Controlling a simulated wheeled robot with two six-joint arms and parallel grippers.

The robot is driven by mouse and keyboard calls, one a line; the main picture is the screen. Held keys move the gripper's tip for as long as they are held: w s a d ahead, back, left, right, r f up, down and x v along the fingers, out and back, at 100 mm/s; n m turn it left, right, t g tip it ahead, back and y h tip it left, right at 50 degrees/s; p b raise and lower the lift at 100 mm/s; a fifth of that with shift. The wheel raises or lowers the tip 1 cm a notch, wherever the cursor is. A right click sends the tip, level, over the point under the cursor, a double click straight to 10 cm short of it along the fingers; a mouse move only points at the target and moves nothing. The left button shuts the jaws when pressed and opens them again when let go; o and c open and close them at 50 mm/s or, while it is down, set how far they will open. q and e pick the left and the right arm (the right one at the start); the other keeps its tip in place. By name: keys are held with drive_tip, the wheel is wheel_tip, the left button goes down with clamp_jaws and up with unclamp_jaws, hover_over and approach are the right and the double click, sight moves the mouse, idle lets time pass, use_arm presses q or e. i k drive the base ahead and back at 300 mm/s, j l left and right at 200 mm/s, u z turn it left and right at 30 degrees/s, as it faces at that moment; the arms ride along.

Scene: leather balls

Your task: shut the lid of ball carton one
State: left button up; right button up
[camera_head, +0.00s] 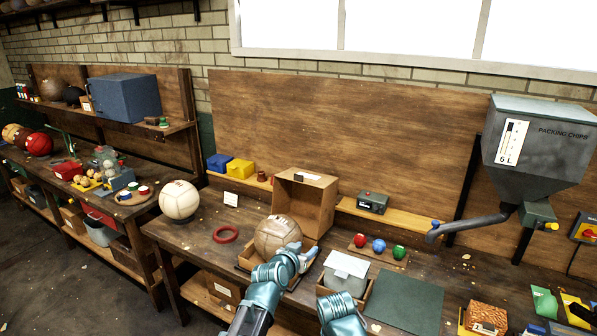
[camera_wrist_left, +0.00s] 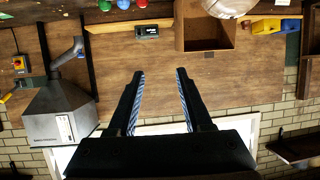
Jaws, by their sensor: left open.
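Ball carton one appears to be the brown carton whose low base (camera_head: 246,262) holds a tan leather ball (camera_head: 277,233). Its deep, box-shaped lid (camera_head: 318,204) stands open behind the ball, hollow side facing me. The lid also shows at the top of the left wrist view (camera_wrist_left: 205,40), with part of the ball (camera_wrist_left: 228,7) beside it. My left gripper (camera_head: 303,249) is at the right front of the ball in the head view, apart from the lid. Its two fingers (camera_wrist_left: 160,74) are spread with nothing between them. Part of the base is hidden behind my left arm. My right gripper is not in view.
Coloured balls (camera_head: 379,245) sit behind on a small board. A red ring (camera_head: 226,234) and a pale ball (camera_head: 179,200) are to the left. A hopper (camera_head: 535,145) overhangs the right.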

sight(308, 197)
drive_tip(key=i+j+z, duration=0.1)
drive_tip(key=i+j, duration=0.4)
drive_tip(key=i, duration=0.2)
drive_tip(key=i+j+z, duration=0.1)
drive_tip(key=i+j, duration=0.45)
drive_tip(key=i, duration=0.15)
